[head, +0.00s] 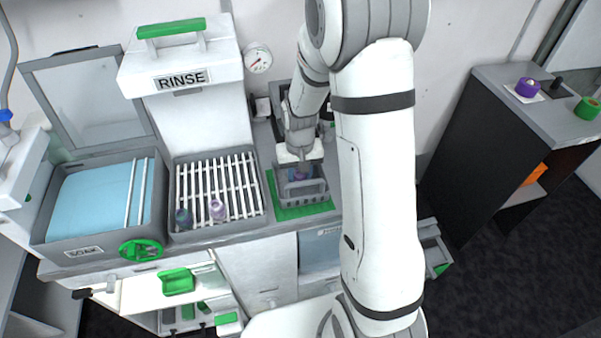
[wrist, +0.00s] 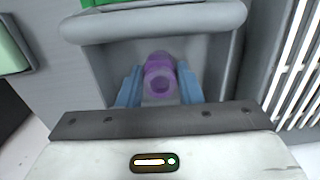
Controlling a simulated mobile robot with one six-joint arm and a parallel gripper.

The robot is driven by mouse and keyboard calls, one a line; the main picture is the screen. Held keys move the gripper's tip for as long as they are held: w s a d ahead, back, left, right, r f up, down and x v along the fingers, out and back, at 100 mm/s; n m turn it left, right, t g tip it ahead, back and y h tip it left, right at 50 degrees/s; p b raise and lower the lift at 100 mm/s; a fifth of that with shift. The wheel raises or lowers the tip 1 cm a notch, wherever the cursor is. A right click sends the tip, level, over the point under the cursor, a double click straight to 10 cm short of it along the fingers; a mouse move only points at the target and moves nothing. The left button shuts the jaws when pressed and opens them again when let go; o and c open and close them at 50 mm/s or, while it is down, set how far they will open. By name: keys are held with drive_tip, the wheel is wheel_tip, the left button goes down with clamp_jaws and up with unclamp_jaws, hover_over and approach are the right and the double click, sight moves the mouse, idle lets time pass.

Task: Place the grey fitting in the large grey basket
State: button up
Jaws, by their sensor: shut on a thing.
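My gripper (head: 299,170) points down into a grey basket (head: 312,190) on a green mat (head: 303,211). In the wrist view, the blue-grey fingers of my gripper (wrist: 160,90) are shut on a purple fitting (wrist: 160,66) with a round opening, within the walls of the basket (wrist: 228,28). I cannot tell whether the fitting touches the basket floor. The held fitting looks purple, not grey. A dark grey fitting (head: 184,218) and a pale lilac fitting (head: 217,209) stand on the white-slatted rinse rack (head: 240,180).
The soak tank (head: 65,238) with blue liquid and an open lid (head: 90,100) is at the left. The rinse housing (head: 190,70) rises behind the rack. A dark cabinet (head: 450,150) at the right bears a purple piece (head: 527,87) and a green piece (head: 587,108).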

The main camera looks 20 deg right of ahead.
drive_tip(key=o, duration=1)
drive_tip(key=shift+c, duration=0.2)
wheel_tip(320, 180, up, 12)
drive_tip(key=s+r+t, duration=0.1)
drive_tip(key=s+r, duration=0.1)
drive_tip(key=s, duration=0.4)
drive_tip(key=s+r+t, duration=0.1)
drive_tip(key=s+r, duration=0.2)
drive_tip(key=s, duration=0.3)
drive_tip(key=s+d+r+t, duration=0.1)
drive_tip(key=s+r, duration=0.2)
drive_tip(key=s, duration=0.3)
drive_tip(key=shift+r+n, duration=0.2)
drive_tip(key=shift+n, duration=0.1)
